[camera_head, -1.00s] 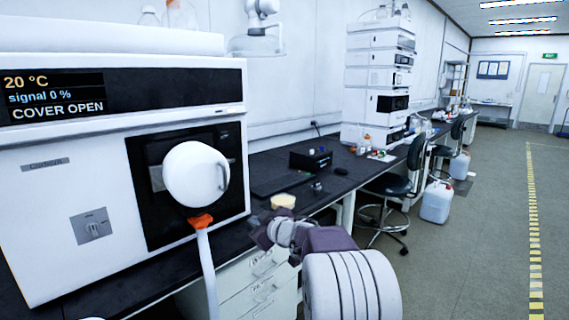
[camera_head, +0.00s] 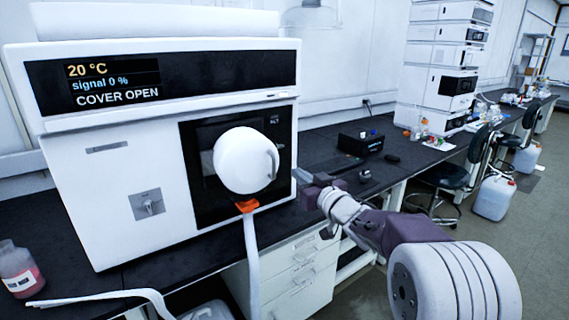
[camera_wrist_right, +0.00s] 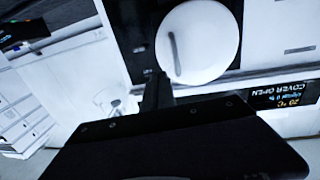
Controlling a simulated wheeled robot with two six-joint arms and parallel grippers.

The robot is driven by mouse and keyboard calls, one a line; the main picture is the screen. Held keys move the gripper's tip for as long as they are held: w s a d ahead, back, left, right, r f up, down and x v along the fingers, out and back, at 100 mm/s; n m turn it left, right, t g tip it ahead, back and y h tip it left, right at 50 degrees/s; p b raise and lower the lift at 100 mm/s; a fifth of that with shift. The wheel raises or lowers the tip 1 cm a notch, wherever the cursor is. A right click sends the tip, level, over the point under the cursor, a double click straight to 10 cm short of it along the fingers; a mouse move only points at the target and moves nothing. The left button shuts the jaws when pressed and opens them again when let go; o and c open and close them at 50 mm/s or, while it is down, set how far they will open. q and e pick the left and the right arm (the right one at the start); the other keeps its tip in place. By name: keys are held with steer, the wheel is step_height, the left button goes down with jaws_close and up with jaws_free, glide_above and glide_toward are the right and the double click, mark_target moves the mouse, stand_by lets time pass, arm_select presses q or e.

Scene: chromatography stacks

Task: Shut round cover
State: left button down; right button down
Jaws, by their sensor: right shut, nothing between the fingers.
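The round cover (camera_head: 243,160) is a white disc with a handle near its right edge. It stands out from the dark recessed panel (camera_head: 202,168) on the front of the white instrument (camera_head: 100,190). The instrument's display (camera_head: 112,82) reads "COVER OPEN". My right gripper (camera_head: 304,178) is shut and empty, just right of the cover and apart from it in the head view. In the right wrist view the cover (camera_wrist_right: 197,42) and its handle show beyond the dark gripper (camera_wrist_right: 157,90). My left gripper is not in view.
An orange clip with a white tube (camera_head: 250,240) hangs below the cover. A bottle with pink liquid (camera_head: 20,270) stands at the left on the black bench. A small black box (camera_head: 361,142) sits behind my right arm. White stacked modules (camera_head: 440,70) stand farther right.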

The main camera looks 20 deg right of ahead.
mark_target(279, 158)
steer(key=x, duration=0.9)
steer(key=shift+w+a, duration=0.1)
steer(key=shift+w, duration=0.2)
